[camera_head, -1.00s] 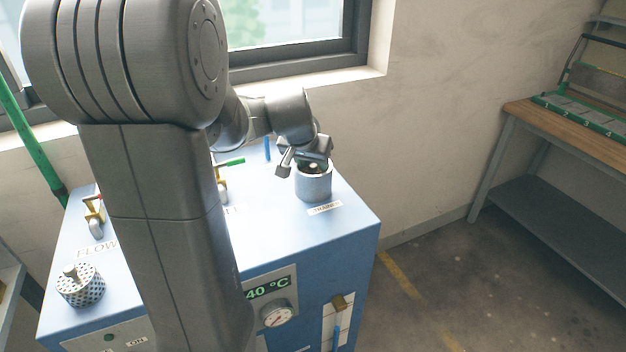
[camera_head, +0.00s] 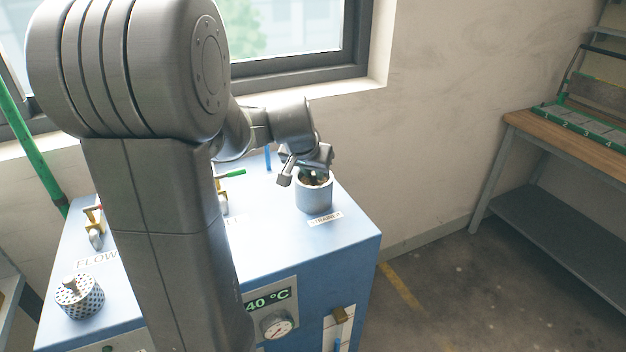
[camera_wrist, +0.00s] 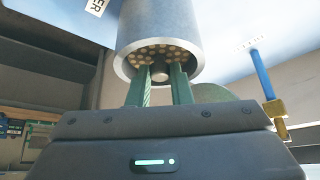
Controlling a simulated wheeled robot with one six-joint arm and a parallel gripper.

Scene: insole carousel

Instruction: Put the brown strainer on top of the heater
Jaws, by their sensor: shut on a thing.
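My gripper (camera_wrist: 162,88) reaches into the mouth of a grey metal cup (camera_wrist: 165,32) with its two green fingers. Inside the cup is the brown strainer (camera_wrist: 170,51), seen as a disc dotted with light holes around a round knob. The fingers are shut around the knob. In the head view the cup (camera_head: 314,196) stands upright behind a "STRAINER" label, and my gripper (camera_head: 312,174) is at its top. The strainer's lower part is hidden in the cup. The blue cabinet (camera_head: 310,251) below has a 40 °C display; I take it as the heater.
A pale perforated cylinder with a knob (camera_head: 79,298) stands at the cabinet's left front. Brass valves, one with a green handle (camera_head: 231,173), and a blue rod (camera_head: 267,158) rise from the top. My arm hides the middle. A workbench (camera_head: 565,140) stands at right, with clear floor between.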

